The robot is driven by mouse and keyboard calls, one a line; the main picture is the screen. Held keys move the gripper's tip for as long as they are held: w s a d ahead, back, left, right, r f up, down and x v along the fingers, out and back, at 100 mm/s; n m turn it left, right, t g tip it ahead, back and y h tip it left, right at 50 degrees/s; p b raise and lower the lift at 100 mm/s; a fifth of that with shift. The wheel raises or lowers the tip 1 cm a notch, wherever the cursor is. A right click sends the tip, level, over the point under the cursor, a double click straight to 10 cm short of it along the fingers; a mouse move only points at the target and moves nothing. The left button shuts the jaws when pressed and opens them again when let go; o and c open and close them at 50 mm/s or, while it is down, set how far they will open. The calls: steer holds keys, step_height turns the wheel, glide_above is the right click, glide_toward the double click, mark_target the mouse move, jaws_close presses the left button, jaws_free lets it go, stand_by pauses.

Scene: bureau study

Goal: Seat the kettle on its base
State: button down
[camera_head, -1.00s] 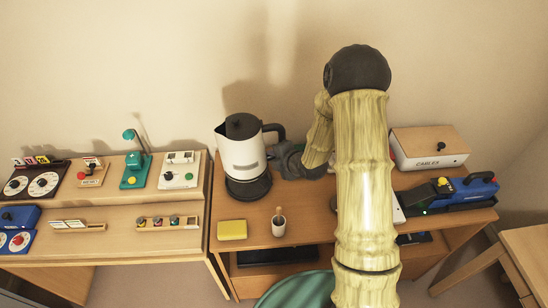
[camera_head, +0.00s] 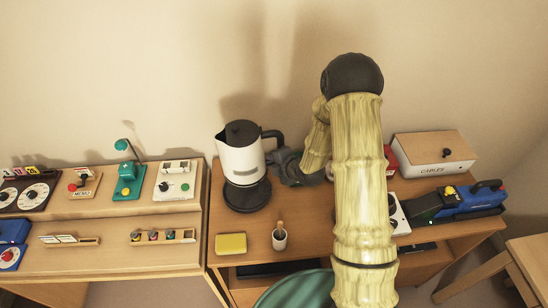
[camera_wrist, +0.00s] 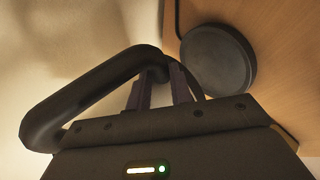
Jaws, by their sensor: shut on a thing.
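The white kettle (camera_head: 240,158) with a dark lid and handle is upright in the head view, directly behind and above its round black base (camera_head: 247,197). Much of the base's top shows in front of the kettle, so the kettle looks raised off it; the exact gap is unclear. My gripper (camera_head: 277,160) is at the kettle's right side, shut on its handle. In the wrist view, my fingers (camera_wrist: 160,90) close on the dark handle (camera_wrist: 85,98), and the empty-looking base (camera_wrist: 218,58) lies beyond them.
A cables box (camera_head: 433,152) and a blue device (camera_head: 468,200) are at right. A side desk (camera_head: 110,215) with several gadgets adjoins at left.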

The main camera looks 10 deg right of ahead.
steer(key=f, duration=0.3)
steer(key=shift+a, duration=0.3)
steer(key=shift+d+f+b, duration=0.1)
steer(key=shift+b, duration=0.2)
steer(key=shift+f, duration=0.15)
steer(key=shift+f+b, duration=1.45)
steer(key=shift+f, duration=1.25)
steer(key=shift+s+b, duration=0.1)
steer(key=shift+b, duration=0.5)
steer(key=shift+f+b, duration=0.45)
steer(key=shift+b, duration=0.05)
